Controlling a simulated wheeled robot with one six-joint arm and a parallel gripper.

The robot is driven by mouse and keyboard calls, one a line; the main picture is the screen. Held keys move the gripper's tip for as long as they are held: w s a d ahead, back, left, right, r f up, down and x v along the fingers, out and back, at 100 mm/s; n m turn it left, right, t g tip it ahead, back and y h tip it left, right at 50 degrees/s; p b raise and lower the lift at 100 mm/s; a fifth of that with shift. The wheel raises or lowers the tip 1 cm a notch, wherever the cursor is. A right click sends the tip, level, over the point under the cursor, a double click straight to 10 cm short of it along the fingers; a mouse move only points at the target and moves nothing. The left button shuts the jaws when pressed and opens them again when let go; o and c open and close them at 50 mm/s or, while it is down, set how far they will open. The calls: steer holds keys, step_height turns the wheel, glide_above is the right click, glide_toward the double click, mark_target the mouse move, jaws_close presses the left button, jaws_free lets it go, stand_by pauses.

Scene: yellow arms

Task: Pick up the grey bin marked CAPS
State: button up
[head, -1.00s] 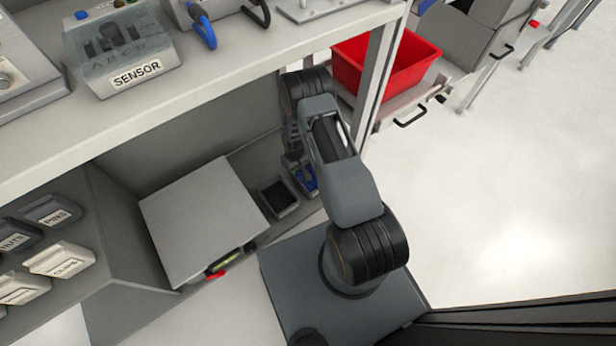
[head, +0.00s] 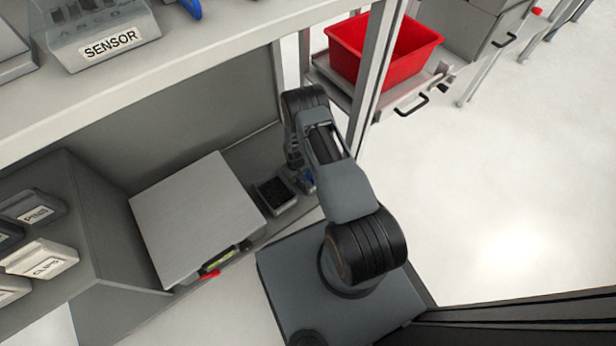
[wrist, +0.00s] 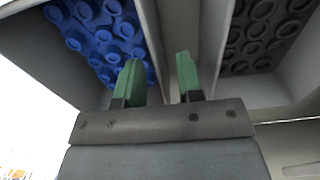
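Two grey bins sit side by side in the wrist view. The left bin (wrist: 152,30) holds round blue pieces, and the right bin (wrist: 213,40) holds black ring-shaped pieces. I can read no CAPS mark on either. My gripper (wrist: 160,75) is open, with green fingers apart and nothing clamped. Its left finger overlaps the blue-filled bin, and its right finger is over the gap between the bins. The near wall of the blue-filled bin runs between them; contact cannot be told. In the head view, my arm mostly hides the blue-filled bin, beside the black-filled bin (head: 276,207).
Farther left are bins marked PINS (head: 36,214) and CLIPS (head: 47,264). An upper shelf (head: 150,85) overhangs, carrying a SENSOR box (head: 110,42). A post (head: 375,75) and red bin (head: 370,50) are at right.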

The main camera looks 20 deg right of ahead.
steer(key=shift+f, duration=0.25)
jaws_close()
stand_by(1.3)
